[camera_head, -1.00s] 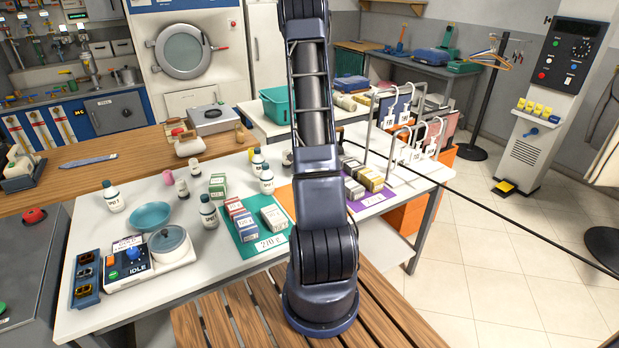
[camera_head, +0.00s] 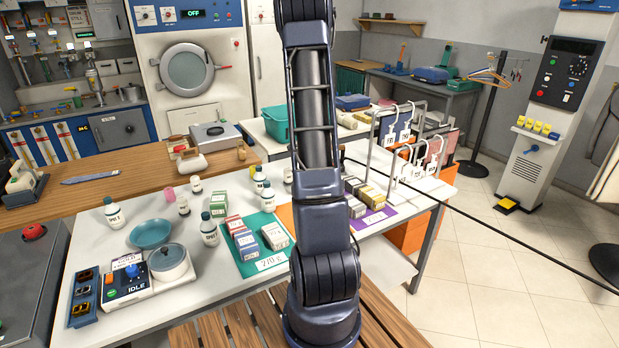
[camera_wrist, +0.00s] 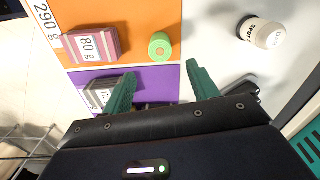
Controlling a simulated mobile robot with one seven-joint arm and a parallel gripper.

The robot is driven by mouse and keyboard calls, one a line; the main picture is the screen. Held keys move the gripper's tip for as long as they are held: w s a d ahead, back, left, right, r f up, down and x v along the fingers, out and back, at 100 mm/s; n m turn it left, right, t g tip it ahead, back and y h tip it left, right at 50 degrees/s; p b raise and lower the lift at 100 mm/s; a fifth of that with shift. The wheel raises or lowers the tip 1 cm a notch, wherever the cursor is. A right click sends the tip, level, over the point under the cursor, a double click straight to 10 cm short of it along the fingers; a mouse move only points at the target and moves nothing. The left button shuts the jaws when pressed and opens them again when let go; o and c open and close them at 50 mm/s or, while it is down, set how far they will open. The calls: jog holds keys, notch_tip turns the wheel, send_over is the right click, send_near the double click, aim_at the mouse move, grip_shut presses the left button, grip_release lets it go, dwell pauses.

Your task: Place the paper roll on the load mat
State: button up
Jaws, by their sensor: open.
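A light green roll (camera_wrist: 160,46) with a hole in its end stands on the orange mat (camera_wrist: 125,18) in the wrist view; I cannot tell for sure that it is the paper roll. The purple mat (camera_wrist: 158,76) lies beside the orange one. My gripper (camera_wrist: 160,82) is open, its green fingers apart over the purple mat, with nothing seen held. The roll is beyond the fingertips, apart from them. In the head view the green mat (camera_head: 237,258) carries small boxes, and my arm hides my gripper and most of the orange mat. Which mat is the load mat is unclear.
A pink box (camera_wrist: 91,45) is on the orange mat; a grey box (camera_wrist: 103,95) is on purple by the left finger. Hanger racks (camera_head: 405,150) stand right of the mats. A scale (camera_head: 140,280) is at left.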

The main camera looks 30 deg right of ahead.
jog(key=s+a+r+n+t, duration=0.1)
jog(key=s+a+r+n, duration=0.35)
jog(key=a+r, duration=0.45)
jog(key=s+a+r+n+t, duration=0.1)
jog(key=s+a+r+n, duration=0.2)
jog(key=s+a+r, duration=0.5)
jog(key=s+a+r+n+t, duration=0.1)
jog(key=s+a+r+n, duration=0.3)
jog(key=s, duration=0.3)
jog(key=s+a+r+n+t, duration=0.1)
jog(key=s+a+r+n, duration=0.3)
jog(key=s, duration=0.4)
jog(key=shift+s+a+r+n+t, duration=0.35)
jog(key=shift+a+r, duration=0.2)
jog(key=shift+a, duration=0.45)
